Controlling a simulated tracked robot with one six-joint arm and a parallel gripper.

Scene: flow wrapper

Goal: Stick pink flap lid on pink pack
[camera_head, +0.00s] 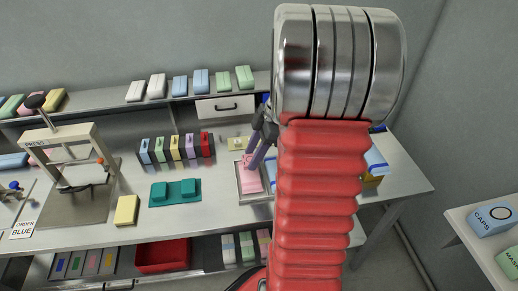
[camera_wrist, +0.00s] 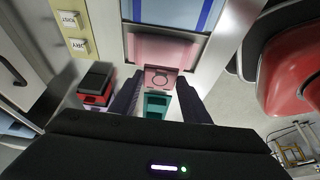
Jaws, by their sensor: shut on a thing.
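The pink pack (camera_head: 251,182) lies in a shallow grey metal tray (camera_head: 268,194) on the bench. In the wrist view the pink pack (camera_wrist: 165,48) is just ahead of the fingertips. My gripper (camera_head: 252,158) is over the far end of the tray, partly hidden by my red arm. In the wrist view, my gripper (camera_wrist: 158,88) is shut on a small pink flap lid (camera_wrist: 160,79) with a ring mark. The lid is at the pack's near edge in that view. I cannot tell whether it touches the pack.
Left of the tray stand several coloured lid holders (camera_head: 176,149) and a teal fixture (camera_head: 175,192). A yellow pack (camera_head: 126,210) and a press (camera_head: 70,165) are farther left. A small yellow sign (camera_head: 238,143) stands behind the tray. Packs line the back shelf (camera_head: 108,98).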

